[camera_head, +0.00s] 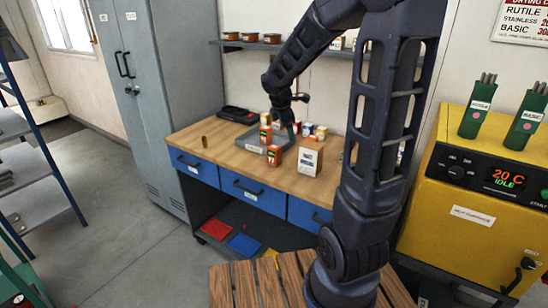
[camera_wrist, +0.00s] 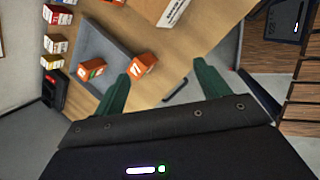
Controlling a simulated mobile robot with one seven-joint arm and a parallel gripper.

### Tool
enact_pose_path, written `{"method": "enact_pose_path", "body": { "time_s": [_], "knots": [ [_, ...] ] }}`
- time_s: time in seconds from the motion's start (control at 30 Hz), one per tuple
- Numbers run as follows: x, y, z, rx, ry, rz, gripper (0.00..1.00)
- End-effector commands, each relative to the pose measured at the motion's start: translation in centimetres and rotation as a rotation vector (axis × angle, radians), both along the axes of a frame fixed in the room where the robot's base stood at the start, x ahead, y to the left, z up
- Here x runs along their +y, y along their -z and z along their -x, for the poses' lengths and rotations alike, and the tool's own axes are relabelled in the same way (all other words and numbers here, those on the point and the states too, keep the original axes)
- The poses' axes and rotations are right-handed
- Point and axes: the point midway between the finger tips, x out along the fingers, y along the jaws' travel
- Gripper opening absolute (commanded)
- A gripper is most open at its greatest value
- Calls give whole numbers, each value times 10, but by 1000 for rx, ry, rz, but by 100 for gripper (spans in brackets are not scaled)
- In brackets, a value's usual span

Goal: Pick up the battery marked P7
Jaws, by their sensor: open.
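Two orange batteries stand near my gripper in the wrist view. One (camera_wrist: 143,64) has a white mark that could be P7, but I cannot read it surely. The other (camera_wrist: 91,69) has a green patch and is in the grey tray (camera_wrist: 92,38). In the head view an orange battery (camera_head: 274,156) stands near the front of the tray (camera_head: 247,147); another (camera_head: 265,136) is in it. My gripper (camera_wrist: 163,70) has its green fingers apart and nothing between them. The marked battery is close to its left fingertip. In the head view my arm partly hides the gripper.
A white and brown carton (camera_head: 308,161) stands on the wooden bench (camera_head: 222,160) right of the batteries. Several small boxes (camera_wrist: 53,62) line the back. A small brown cylinder (camera_head: 205,141) stands at the left. A yellow oven (camera_head: 470,190) is at the right.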

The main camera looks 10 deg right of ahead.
Motion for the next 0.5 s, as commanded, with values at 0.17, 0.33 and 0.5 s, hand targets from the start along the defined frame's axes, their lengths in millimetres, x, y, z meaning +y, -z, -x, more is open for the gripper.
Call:
{"method": "enact_pose_path", "body": {
  "time_s": [0.17,0.33,0.5],
  "knots": [
    [16,32,-35,73,-232,84,75],
    [31,61,-62,136,-445,155,75],
    [42,83,-79,179,-592,202,75]
  ]
}}
